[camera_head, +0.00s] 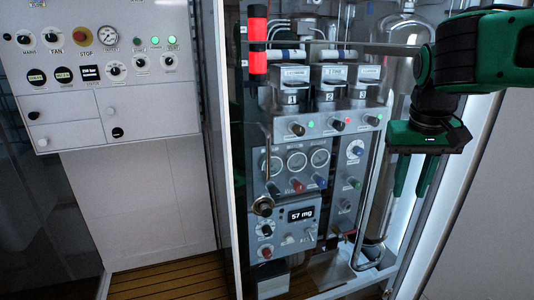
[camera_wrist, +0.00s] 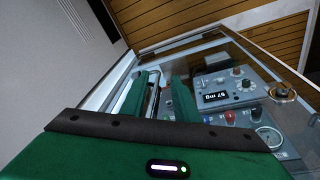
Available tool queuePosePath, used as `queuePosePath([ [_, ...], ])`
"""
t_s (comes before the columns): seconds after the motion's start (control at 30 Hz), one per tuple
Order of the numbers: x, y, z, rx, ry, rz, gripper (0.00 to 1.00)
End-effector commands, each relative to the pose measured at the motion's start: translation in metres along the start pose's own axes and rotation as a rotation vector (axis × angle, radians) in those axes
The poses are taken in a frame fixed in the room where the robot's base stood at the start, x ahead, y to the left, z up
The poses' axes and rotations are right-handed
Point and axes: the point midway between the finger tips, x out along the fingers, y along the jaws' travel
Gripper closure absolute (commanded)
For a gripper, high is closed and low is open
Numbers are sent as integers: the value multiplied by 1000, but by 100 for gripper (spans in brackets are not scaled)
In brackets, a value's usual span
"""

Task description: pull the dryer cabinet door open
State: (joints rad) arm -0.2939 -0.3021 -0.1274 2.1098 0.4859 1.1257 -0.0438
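The dryer cabinet (camera_head: 232,190) stands in the middle of the head view, with a pale upright frame and instruments behind what looks like a glass door. Whether the door is fully shut is hard to tell. A long silver upright bar (camera_head: 374,190), perhaps the door handle, runs along the cabinet's right side. My green gripper (camera_head: 411,190) is at that side, fingers pointing down, close to the bar. In the wrist view my gripper (camera_wrist: 165,88) has its two fingers apart, with a pale bar-like strip (camera_wrist: 155,103) showing between them. Contact cannot be made out.
A white control panel (camera_head: 120,110) with knobs and lamps hangs at the left. A grey unit (camera_head: 300,215) reading 57 mg sits inside the cabinet. Wooden flooring (camera_head: 170,280) shows below. A plain grey wall (camera_head: 490,200) is at the right.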

Motion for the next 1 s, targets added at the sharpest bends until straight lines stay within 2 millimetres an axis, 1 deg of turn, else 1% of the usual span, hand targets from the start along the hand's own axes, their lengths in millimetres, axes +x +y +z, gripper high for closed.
queuePosePath([
  [0.03, -15, -28, -14, -41, 26, -9, 72],
  [0.07, -23, -42, -21, -57, 40, -13, 72],
  [0.1, -35, -61, -28, -80, 58, -21, 72],
  [0.17, -52, -92, -36, -114, 86, -36, 72],
  [0.2, -64, -114, -40, -136, 103, -47, 72],
  [0.27, -82, -146, -43, -170, 127, -67, 72],
  [0.3, -94, -166, -42, -190, 141, -81, 72],
  [0.4, -120, -213, -37, -234, 169, -116, 72],
  [0.5, -140, -248, -28, -267, 189, -146, 72],
  [0.6, -154, -271, -20, -288, 200, -168, 72],
  [0.73, -161, -285, -14, -301, 206, -181, 72],
  [0.87, -156, -287, -15, -302, 207, -181, 72],
  [1.0, -139, -290, -18, -303, 206, -180, 72],
])
